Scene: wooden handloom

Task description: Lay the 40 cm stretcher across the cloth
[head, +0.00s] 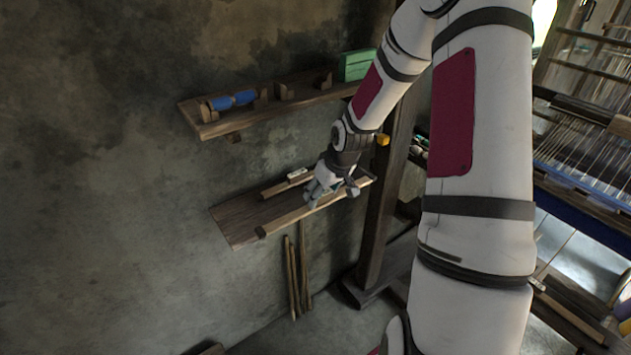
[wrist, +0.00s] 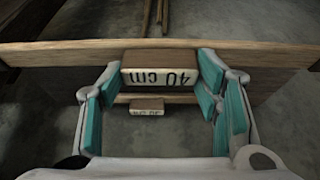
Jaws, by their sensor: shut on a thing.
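The 40 cm stretcher (head: 285,220) is a long light-wood bar along the front of the lower wall shelf. Its label block, reading "40 cm" upside down, shows in the wrist view (wrist: 160,76). My gripper (head: 330,192) is over the middle of the bar. In the wrist view, its teal-padded fingers (wrist: 160,60) are shut on the label block from both sides. I cannot tell whether the bar touches the shelf. The loom (head: 590,125) stands at the far right with pale threads and a blue band (head: 585,188), possibly the cloth.
A second stretcher with a white label (head: 298,174) lies behind on the lower shelf (head: 232,222). An upper shelf (head: 222,126) holds blue items (head: 232,100) and a green box (head: 357,65). A dark post (head: 378,220) stands right of the gripper. Sticks (head: 293,275) lean below.

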